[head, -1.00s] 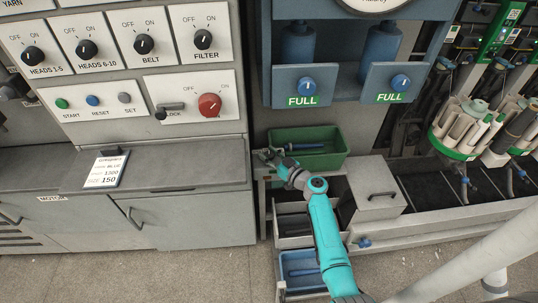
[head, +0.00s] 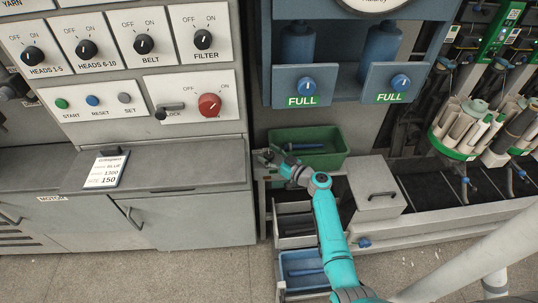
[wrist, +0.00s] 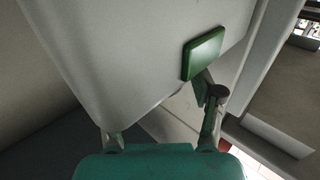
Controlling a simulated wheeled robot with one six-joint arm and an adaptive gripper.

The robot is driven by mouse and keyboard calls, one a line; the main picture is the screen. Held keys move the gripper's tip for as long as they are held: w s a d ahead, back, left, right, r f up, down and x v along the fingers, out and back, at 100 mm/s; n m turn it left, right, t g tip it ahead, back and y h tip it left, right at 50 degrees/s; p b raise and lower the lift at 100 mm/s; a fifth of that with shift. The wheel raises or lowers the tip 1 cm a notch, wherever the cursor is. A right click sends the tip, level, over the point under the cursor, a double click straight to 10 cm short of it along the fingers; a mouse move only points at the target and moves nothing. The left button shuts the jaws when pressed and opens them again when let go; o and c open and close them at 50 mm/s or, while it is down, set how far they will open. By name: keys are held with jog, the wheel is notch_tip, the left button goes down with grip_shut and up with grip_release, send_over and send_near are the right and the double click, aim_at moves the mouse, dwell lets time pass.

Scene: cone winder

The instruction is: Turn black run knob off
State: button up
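Several black knobs sit in a row on the white panel at the upper left in the head view: heads 1-5 (head: 33,55), heads 6-10 (head: 87,49), belt (head: 144,44) and filter (head: 203,39). I see no label reading "run". A red off/on knob (head: 209,105) is below the filter knob. Their pointer positions are too small to read surely. My gripper (head: 266,156) is right of and below this panel, near the worktop's right end and apart from every knob. In the wrist view, one finger with a green pad (wrist: 203,54) stands apart, a pale surface hiding most of the other.
A black lock lever (head: 168,110) is left of the red knob. The grey worktop (head: 190,177) holds a white card (head: 106,171). A green bin (head: 318,138) stands behind my gripper. Blue knobs (head: 308,86) and (head: 400,82) are on the "FULL" panels above.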

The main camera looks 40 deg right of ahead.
jog(key=s+d, duration=0.2)
jog(key=s, duration=0.9)
jog(key=shift+s, duration=0.4)
jog(key=shift+d, duration=0.15)
jog(key=s+a+f+m+g+h, duration=0.1)
jog(key=s+a+f+m+g, duration=0.1)
jog(key=s+a+f, duration=0.55)
jog(key=s+a+f+m+g+h, duration=0.2)
jog(key=s+a+f, duration=0.2)
jog(key=a, duration=0.6)
jog(key=s+a+g+h, duration=0.1)
jog(key=s+a, duration=0.4)
jog(key=s, duration=0.3)
jog(key=s+a+r+n+t, duration=0.1)
jog(key=s+a+r, duration=0.2)
jog(key=s+r, duration=0.6)
jog(key=s+a+r+t, duration=0.1)
jog(key=s+a+r, duration=0.2)
jog(key=s+r, duration=0.7)
notch_tip(320, 180, up, 4)
jog(key=shift+f+n+y, duration=0.1)
jog(key=shift+n+y, duration=0.2)
jog(key=shift+n, duration=0.1)
jog(key=shift+s+a, duration=0.1)
